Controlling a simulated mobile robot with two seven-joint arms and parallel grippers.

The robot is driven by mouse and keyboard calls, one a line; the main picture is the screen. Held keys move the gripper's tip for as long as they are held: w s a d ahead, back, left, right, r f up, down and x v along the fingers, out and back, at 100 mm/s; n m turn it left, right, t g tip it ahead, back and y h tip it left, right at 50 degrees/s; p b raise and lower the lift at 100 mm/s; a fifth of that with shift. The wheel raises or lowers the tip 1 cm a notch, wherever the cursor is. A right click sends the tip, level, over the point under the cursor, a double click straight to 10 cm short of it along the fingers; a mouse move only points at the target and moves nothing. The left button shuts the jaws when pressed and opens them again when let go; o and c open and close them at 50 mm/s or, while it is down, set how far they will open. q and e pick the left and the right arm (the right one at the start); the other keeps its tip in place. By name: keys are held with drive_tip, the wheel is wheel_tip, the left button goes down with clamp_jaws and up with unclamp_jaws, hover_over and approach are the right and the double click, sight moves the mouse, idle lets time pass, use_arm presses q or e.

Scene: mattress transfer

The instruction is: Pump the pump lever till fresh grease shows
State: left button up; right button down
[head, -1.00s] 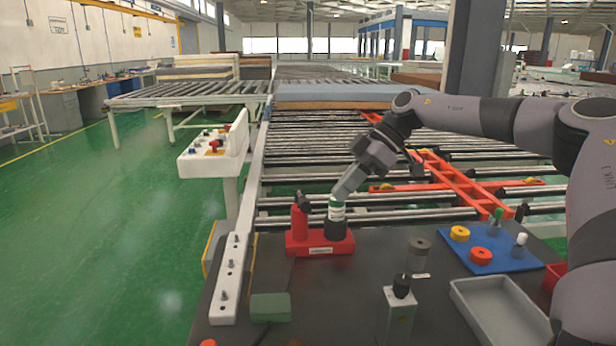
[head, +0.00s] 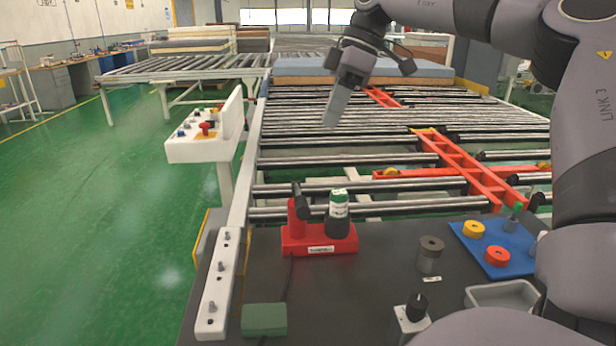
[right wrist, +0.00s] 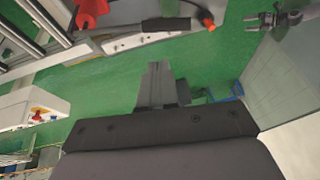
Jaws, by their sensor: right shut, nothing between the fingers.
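A red pump base (head: 318,240) stands on the dark bench, with a red post (head: 297,232) on its left. A short black piece (head: 301,202) rises at the post; I cannot tell if it is the pump lever. Beside it a black cup (head: 338,228) holds a green-and-white cartridge (head: 338,204). No fresh grease is discernible. My right gripper (head: 331,122) is shut and empty above the rollers, behind the pump and apart from it. It also shows in the right wrist view (right wrist: 158,75). My left gripper (right wrist: 254,24) appears there at the top right, its fingers parted.
A blue mat (head: 490,262) with yellow and red rings, a grey tray (head: 478,297) and a green block (head: 264,319) are on the bench. A white bolted strip (head: 215,290) lines its left edge. A control box (head: 200,150) stands left of the rollers.

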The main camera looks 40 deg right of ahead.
sight(303, 200)
drive_tip(key=shift+r, duration=0.15)
drive_tip(key=x, duration=0.9)
drive_tip(key=s+p+x, duration=0.1)
drive_tip(key=x, duration=0.4)
drive_tip(key=shift+d, duration=0.1)
